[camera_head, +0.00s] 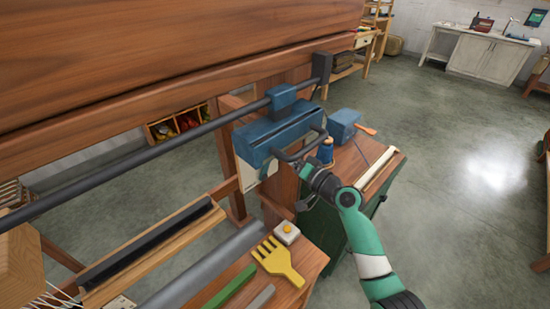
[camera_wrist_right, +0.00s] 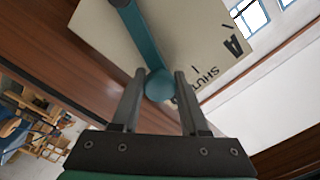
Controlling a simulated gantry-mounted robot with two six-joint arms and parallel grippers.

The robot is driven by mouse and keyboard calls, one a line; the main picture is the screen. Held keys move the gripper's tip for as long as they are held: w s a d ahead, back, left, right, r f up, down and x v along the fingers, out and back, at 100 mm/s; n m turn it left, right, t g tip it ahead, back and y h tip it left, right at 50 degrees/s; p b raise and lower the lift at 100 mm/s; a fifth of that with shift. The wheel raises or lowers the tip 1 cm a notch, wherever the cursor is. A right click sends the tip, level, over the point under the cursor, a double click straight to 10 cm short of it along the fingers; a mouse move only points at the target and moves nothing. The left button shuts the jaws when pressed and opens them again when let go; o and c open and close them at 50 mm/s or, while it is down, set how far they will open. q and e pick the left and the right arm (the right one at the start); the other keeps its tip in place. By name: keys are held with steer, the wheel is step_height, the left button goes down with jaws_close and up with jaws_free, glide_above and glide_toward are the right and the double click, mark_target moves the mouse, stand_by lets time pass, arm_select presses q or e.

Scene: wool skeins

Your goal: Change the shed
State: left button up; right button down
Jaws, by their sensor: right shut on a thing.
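A blue carriage box (camera_head: 277,132) hangs from a dark rail (camera_head: 170,143) along the wooden loom. A dark bent handle (camera_head: 300,149) sticks out of its front right side. My right gripper (camera_head: 308,167) is by this handle, its fingers hard to make out in the head view. In the right wrist view, my right gripper (camera_wrist_right: 158,95) has its two fingers on either side of a teal round knob (camera_wrist_right: 159,84), at the end of a teal lever (camera_wrist_right: 131,30). A cream plate (camera_wrist_right: 190,40) with partly hidden black letters is behind it. My left gripper is out of view.
A yellow comb (camera_head: 277,262), a small white box with a yellow button (camera_head: 287,232) and a green bar (camera_head: 230,287) lie on the near wooden surface. A blue spool (camera_head: 325,150) and a blue block (camera_head: 344,124) stand on the side cabinet. Open floor is to the right.

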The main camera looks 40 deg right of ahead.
steer(key=shift+w+d+f+m, duration=0.1)
steer(key=shift+d+f+m, duration=0.2)
steer(key=shift+d+m, duration=0.5)
steer(key=shift+a, duration=0.15)
steer(key=shift+c, duration=2.2)
jaws_free()
steer(key=s+d+p, duration=0.1)
steer(key=s+p, duration=0.2)
steer(key=s, duration=0.8)
steer(key=shift+s+d, duration=0.25)
steer(key=shift+d, duration=0.05)
